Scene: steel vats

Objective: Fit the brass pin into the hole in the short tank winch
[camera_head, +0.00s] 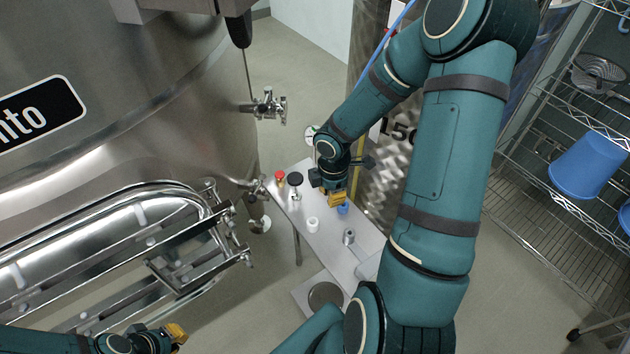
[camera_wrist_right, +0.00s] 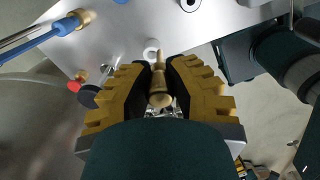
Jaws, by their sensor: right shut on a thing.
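My right gripper (camera_head: 338,199) is over the narrow steel table, its yellow fingers pointing down. In the right wrist view it (camera_wrist_right: 159,88) is shut on the brass pin (camera_wrist_right: 159,92), which sticks out lengthwise between the fingers. In the head view the pin cannot be made out. A short steel cylinder with a dark hole (camera_head: 348,237) stands on the table; it also shows at the top of the wrist view (camera_wrist_right: 190,4). I cannot tell which part is the short tank winch. My left gripper (camera_head: 177,333) is at the lower left, away from the table; its jaw opening is unclear.
The steel table (camera_head: 325,240) also bears a white ring-like piece (camera_head: 313,225), a blue piece (camera_head: 343,208), a red knob (camera_head: 279,175) and a black knob (camera_head: 295,179). A large steel vat (camera_head: 150,90) stands left, a wire rack with a blue bucket (camera_head: 588,163) right.

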